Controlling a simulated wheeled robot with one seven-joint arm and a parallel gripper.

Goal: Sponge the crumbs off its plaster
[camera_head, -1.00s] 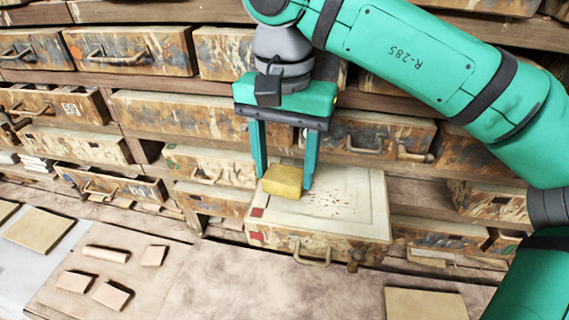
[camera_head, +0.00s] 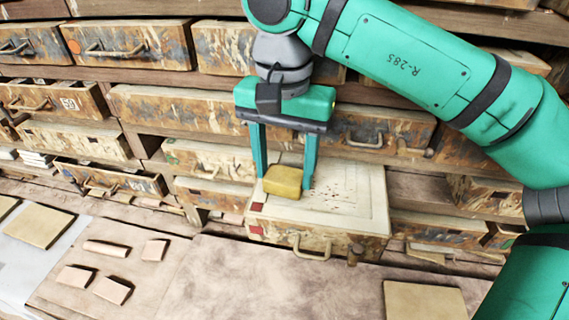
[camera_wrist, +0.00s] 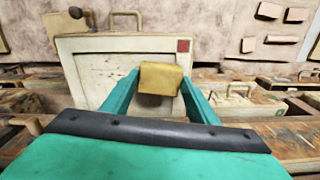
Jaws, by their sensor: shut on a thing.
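My gripper (camera_head: 285,184) points down and is shut on a yellow sponge (camera_head: 283,181). The sponge is at the left part of the pale plaster top of a pulled-out drawer (camera_head: 360,205). Whether it touches the plaster, I cannot tell. Dark reddish crumbs (camera_head: 332,193) lie scattered on the plaster just right of the sponge. In the wrist view the sponge (camera_wrist: 160,78) sits between the two green fingers, over the drawer's plaster (camera_wrist: 105,72). My fingers and the sponge hide part of the plaster there.
A red square (camera_head: 253,229) marks the drawer's front left. Worn drawers with handles (camera_head: 130,47) fill the wall behind and beside it. In front is a bench (camera_head: 230,275) with several small clay pieces (camera_head: 112,290) at left and a flat tile (camera_head: 425,300) at right. The bench middle is clear.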

